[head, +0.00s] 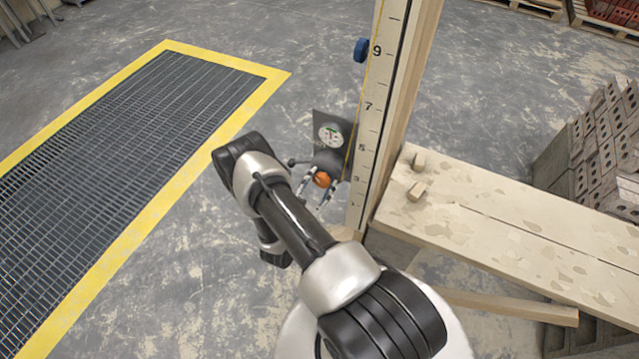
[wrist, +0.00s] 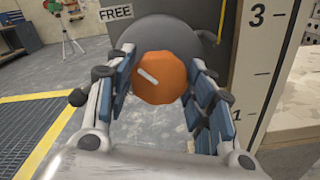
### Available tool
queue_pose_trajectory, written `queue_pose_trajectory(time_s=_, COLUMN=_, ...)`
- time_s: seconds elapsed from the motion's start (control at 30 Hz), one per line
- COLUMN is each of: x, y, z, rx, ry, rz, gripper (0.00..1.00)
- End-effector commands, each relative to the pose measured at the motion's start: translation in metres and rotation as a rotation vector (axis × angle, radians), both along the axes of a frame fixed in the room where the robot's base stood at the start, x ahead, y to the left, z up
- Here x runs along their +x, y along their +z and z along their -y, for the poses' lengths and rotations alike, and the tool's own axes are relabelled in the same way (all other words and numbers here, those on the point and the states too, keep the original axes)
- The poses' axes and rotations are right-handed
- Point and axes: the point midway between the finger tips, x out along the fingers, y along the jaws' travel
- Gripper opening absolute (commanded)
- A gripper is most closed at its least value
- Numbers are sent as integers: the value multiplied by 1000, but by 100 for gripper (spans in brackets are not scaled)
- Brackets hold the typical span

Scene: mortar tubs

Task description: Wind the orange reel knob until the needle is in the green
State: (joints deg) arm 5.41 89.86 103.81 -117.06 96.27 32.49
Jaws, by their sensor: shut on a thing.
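The orange reel knob (head: 322,179) sits on a grey reel low beside the measuring staff in the head view. In the wrist view the knob (wrist: 160,77) is a faceted orange disc with a pale slanted mark, in front of the round grey reel (wrist: 185,30). My gripper (wrist: 163,85) is shut on the knob, with a blue-padded finger on each side; it also shows in the head view (head: 319,188). The round white gauge (head: 331,135) is above the reel on a dark plate. Its needle and green zone are too small to read surely.
The upright numbered staff (head: 371,110) stands right of the knob, with a blue knob (head: 361,50) higher up. A plank bench (head: 480,215) and stacked blocks (head: 605,140) are to the right. A yellow-edged floor grating (head: 130,130) lies left. A "FREE" label (wrist: 117,13) shows beside the reel.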

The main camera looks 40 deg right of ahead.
Motion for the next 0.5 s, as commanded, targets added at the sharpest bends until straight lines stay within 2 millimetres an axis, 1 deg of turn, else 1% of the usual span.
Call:
queue_pose_trajectory(time_s=0.1, x=-1, y=-1, z=0, rx=32, ry=-1, rz=74, gripper=25)
queue_pose_trajectory(time_s=0.17, x=-1, y=-1, z=0, rx=40, ry=-1, rz=93, gripper=25)
queue_pose_trajectory(time_s=0.47, x=-1, y=-1, z=0, rx=43, ry=0, rz=98, gripper=25)
queue_pose_trajectory(time_s=0.5, x=-1, y=-1, z=0, rx=43, ry=0, rz=98, gripper=51)
